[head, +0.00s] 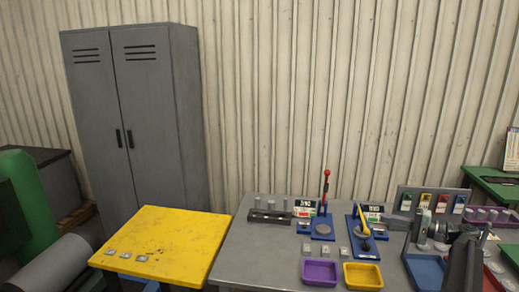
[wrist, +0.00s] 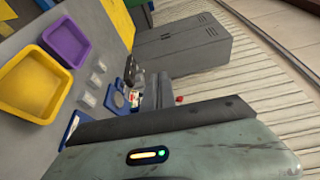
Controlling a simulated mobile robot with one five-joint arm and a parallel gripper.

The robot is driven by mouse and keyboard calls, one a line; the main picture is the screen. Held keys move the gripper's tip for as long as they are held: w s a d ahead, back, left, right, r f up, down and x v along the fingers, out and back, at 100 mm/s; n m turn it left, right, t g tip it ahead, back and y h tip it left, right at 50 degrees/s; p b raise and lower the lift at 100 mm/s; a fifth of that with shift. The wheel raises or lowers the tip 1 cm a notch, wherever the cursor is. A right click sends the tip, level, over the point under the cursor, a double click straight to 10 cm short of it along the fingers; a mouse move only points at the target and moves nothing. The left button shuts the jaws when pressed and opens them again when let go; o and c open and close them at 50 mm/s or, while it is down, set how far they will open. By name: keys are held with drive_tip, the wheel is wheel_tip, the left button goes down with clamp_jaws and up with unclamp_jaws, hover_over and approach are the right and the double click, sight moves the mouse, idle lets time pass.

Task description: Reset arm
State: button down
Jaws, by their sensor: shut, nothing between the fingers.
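My arm is at the right of the head view, over the right part of the grey workbench (head: 255,235). My gripper (head: 398,221) is shut and empty, pointing left above the bench. In the wrist view, its green-grey housing (wrist: 200,150) with a small lit indicator fills the bottom. No object is held.
On the bench stand a red-handled press (head: 326,190), a blue-based press with a yellow lever (head: 362,230), a purple tray (head: 320,272) and a yellow tray (head: 362,276). A yellow table (head: 160,240) and grey locker (head: 130,120) are left. Space above the bench's left part is free.

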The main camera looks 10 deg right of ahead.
drive_tip(key=w+a+f+n+g, duration=0.1)
drive_tip(key=w+a+f+g, duration=0.1)
drive_tip(key=a, duration=0.8)
drive_tip(key=w+a+f+n+g, duration=0.2)
drive_tip(key=a+f+g, duration=0.1)
drive_tip(key=a, duration=0.7)
drive_tip(key=s+a+f+n+g+h+b, duration=0.15)
drive_tip(key=a+f, duration=0.25)
drive_tip(key=a, duration=0.6)
drive_tip(key=s+a+f+n+g+h, duration=0.1)
drive_tip(key=s+a+f+g, duration=0.25)
drive_tip(key=a, duration=0.65)
drive_tip(key=s+a+f+n+g+h+b, duration=0.1)
drive_tip(key=s+a+f+n+g+h, duration=0.15)
drive_tip(key=s+a+f+h, duration=0.55)
drive_tip(key=s+d+f+h, duration=0.1)
drive_tip(key=s+d+f, duration=0.1)
drive_tip(key=d, duration=0.3)
drive_tip(key=s+d+f+t+h, duration=0.1)
drive_tip(key=d+f+h, duration=0.1)
drive_tip(key=d, duration=0.3)
drive_tip(key=shift+s+d+f+n, duration=0.25)
drive_tip(key=shift+s+n, duration=0.05)
drive_tip(key=shift+s, duration=0.05)
drive_tip(key=shift+t, duration=0.25)
